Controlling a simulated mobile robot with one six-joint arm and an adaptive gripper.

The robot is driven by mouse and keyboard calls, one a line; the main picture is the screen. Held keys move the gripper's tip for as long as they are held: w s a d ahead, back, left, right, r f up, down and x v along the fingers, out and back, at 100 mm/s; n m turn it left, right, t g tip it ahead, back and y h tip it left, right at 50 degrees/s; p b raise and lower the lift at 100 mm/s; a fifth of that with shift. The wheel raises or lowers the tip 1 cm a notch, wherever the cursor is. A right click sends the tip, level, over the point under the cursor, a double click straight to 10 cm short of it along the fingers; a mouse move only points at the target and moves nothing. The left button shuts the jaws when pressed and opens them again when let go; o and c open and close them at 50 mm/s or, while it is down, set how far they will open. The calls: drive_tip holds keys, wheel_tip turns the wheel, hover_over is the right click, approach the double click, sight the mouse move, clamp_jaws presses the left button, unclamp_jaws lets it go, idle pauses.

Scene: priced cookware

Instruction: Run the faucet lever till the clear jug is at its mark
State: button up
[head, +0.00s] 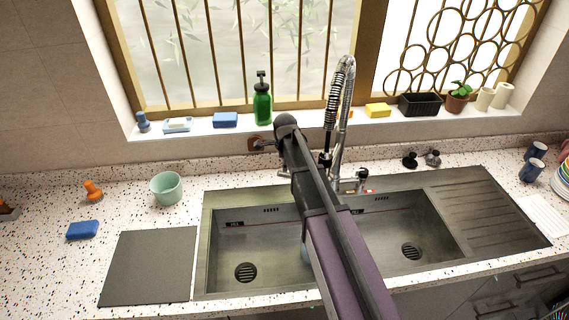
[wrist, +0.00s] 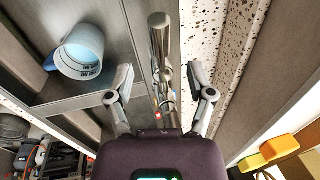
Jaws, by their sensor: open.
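The chrome faucet (head: 341,110) with its spring spout rises behind the double sink; its metal body also shows in the wrist view (wrist: 159,45). A small red mark (wrist: 158,115) shows at the near end of the faucet body. I cannot make out the lever clearly. My gripper (wrist: 160,70) is open, with one finger on each side of the faucet body and gaps visible. The jug (wrist: 83,48), pale and bluish with dark markings on its side, stands in the sink. In the head view my arm hides most of it. Its water level cannot be read.
The steel sink (head: 228,285) has a ridged drainboard on the right. A green cup (head: 166,188), blue sponge (head: 82,230) and grey mat (head: 150,265) lie left of it. A green bottle (head: 262,103) stands on the sill. Blue mugs (head: 533,165) stand far right.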

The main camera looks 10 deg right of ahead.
sight(284, 174)
drive_tip(key=shift+w+d+f+b, duration=0.1)
drive_tip(key=shift+w+f+b, duration=0.15)
drive_tip(key=shift+f+b, duration=0.95)
drive_tip(key=shift+w+a+f+b, duration=0.1)
drive_tip(key=shift+w+f+b, duration=0.1)
drive_tip(key=shift+f+b, duration=1.05)
drive_tip(key=shift+w+d+f+b, duration=0.1)
drive_tip(key=shift+w+f+b, duration=0.15)
drive_tip(key=shift+f+b, duration=0.95)
drive_tip(key=shift+f, duration=0.15)
clamp_jaws()
